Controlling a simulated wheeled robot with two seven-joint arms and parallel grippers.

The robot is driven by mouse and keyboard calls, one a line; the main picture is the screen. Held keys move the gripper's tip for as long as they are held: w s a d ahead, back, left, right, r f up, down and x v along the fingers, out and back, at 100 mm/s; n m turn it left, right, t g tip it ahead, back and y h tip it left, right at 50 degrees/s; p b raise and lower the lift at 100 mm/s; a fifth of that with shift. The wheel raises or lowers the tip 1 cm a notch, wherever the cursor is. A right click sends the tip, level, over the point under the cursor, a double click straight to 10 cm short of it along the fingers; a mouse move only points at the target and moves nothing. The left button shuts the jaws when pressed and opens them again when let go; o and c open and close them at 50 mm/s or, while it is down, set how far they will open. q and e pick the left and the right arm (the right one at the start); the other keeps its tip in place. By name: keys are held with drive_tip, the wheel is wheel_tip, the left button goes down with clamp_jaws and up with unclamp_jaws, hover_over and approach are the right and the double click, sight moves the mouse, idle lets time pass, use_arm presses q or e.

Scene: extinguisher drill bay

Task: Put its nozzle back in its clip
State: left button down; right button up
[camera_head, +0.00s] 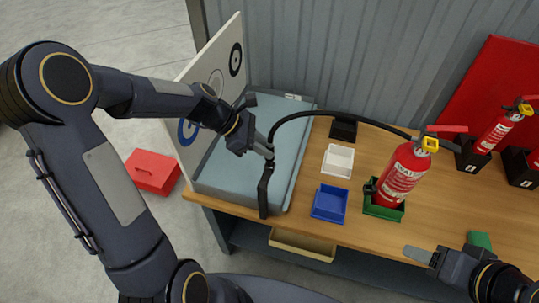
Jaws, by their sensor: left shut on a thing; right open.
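A red fire extinguisher (400,175) stands upright in a green tray (382,209) on the bench. Its black hose (330,113) arcs left from the extinguisher's head to a black nozzle (264,192). My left gripper (266,149) is shut on the nozzle at its upper end, and the nozzle hangs down above the grey tray. A small black part, apparently the clip (370,187), juts from the extinguisher's left side and looks empty. My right gripper (424,256) is open at the bench's front edge, apart from the extinguisher.
A smaller extinguisher (497,130) stands right. A red box (151,172) is on the floor.

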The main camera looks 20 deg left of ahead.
use_arm(q)
drive_tip(key=shift+r+p, duration=1.1)
drive_tip(key=shift+r, duration=0.25)
drive_tip(key=w+d+p, duration=0.1)
drive_tip(key=w+d, duration=0.3)
drive_tip(key=d, duration=1.1)
drive_tip(key=w+d+p, duration=0.2)
drive_tip(key=w+d, duration=0.2)
drive_tip(key=d, duration=1.1)
drive_tip(key=f+b, duration=0.5)
drive_tip(key=f, duration=0.3)
drive_tip(key=f+b, duration=0.6)
drive_tip(key=f, duration=0.1)
drive_tip(key=shift+d+f, duration=0.2)
drive_tip(key=shift+f, duration=0.15)
drive_tip(key=shift+p, duration=1.1)
idle(0.7)
